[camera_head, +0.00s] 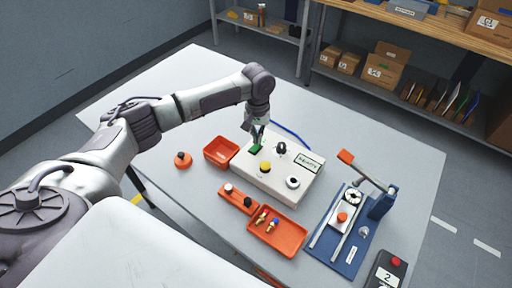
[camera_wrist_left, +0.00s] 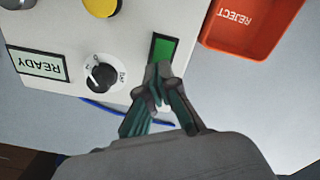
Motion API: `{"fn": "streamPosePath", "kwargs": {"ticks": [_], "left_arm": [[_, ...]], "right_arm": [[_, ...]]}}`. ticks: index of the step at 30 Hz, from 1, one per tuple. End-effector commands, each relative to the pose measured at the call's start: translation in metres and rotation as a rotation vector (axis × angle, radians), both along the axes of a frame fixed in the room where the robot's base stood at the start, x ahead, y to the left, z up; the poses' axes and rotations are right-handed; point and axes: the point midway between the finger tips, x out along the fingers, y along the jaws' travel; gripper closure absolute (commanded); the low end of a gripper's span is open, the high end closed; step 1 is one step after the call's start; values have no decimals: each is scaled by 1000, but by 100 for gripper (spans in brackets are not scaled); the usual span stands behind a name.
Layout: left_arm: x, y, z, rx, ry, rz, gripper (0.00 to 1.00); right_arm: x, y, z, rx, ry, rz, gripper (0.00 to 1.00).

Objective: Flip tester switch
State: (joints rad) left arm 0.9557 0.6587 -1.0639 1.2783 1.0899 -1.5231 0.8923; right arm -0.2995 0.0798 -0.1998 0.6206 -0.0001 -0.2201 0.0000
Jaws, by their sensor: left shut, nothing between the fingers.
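The white tester box (camera_head: 272,182) stands on the table, with a READY label (camera_head: 307,163) on its right part. Its top carries a black knob (camera_head: 280,148), a yellow button (camera_head: 265,167), a white round fitting (camera_head: 293,182) and a green rectangle (camera_head: 255,149). In the left wrist view the knob (camera_wrist_left: 101,76) has a white pointer line and small markings around it. The green rectangle (camera_wrist_left: 163,48) lies just past the fingertips. My left gripper (camera_wrist_left: 160,72) is shut and empty, over the tester's edge by the green rectangle; I cannot tell whether it touches. My right gripper is not in view.
A red REJECT bin (camera_head: 221,151) stands left of the tester. A red tray (camera_head: 278,232) with small parts and a red block (camera_head: 238,199) lie in front. A blue fixture (camera_head: 345,228) with a lever stands at right. A blue cable (camera_head: 290,132) runs behind the tester.

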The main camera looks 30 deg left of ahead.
Motion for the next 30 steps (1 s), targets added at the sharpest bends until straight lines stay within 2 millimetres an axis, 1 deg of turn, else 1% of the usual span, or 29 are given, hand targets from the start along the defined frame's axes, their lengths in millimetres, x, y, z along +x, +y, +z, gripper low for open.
{"fn": "streamPosePath", "kwargs": {"ticks": [30], "left_arm": [[0,0,-16,1,1,-1,100]], "right_arm": [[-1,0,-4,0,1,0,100]]}}
